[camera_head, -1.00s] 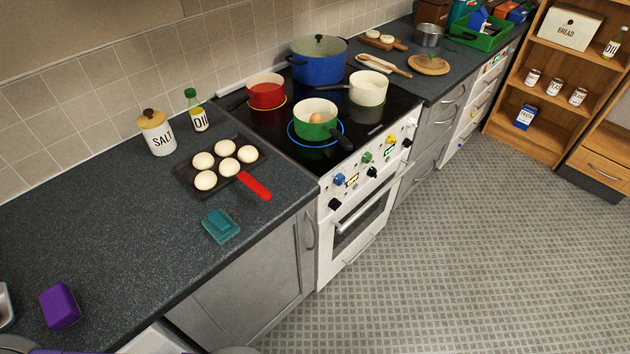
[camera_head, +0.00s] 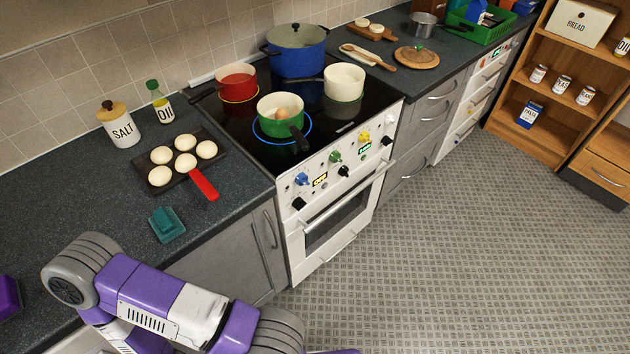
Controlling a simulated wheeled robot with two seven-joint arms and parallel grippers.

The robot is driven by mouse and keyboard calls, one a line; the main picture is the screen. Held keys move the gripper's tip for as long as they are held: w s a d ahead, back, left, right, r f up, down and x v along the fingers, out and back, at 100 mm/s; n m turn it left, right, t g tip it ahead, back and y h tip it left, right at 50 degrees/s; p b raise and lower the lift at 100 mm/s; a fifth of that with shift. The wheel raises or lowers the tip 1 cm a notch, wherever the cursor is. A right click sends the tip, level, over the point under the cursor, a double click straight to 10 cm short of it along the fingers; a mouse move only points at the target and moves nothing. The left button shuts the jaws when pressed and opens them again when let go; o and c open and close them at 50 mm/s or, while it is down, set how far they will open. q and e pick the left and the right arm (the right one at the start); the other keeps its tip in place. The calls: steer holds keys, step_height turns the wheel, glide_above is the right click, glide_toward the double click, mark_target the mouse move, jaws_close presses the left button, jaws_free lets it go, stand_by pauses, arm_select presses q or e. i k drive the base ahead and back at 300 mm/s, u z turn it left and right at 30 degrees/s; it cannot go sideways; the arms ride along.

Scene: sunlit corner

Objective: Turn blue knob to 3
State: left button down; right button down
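The blue knob (camera_head: 302,179) is on the white front panel of the stove (camera_head: 330,235), at the left end of the upper row. A small lit yellow display (camera_head: 320,180) is just right of it; it seems to read OFF. A blue ring is lit on the black hob around the green pot (camera_head: 280,112). A purple and grey link of my arm crosses the bottom left, in front of the counter. Neither of my grippers is in view, and nothing touches the knob.
A black knob (camera_head: 299,203) is just below the blue one; green (camera_head: 335,156) and yellow (camera_head: 363,137) knobs are farther right. The green pot's dark handle points toward the panel. The floor is clear.

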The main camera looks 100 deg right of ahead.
mark_target(301, 180)
steer(key=k, duration=2.65)
steer(key=z, duration=1.4)
steer(key=k, duration=0.55)
steer(key=u, duration=1.3)
steer(key=i, duration=1.35)
steer(key=z, duration=0.6)
steer(key=i, duration=0.85)
steer(key=z, duration=0.65)
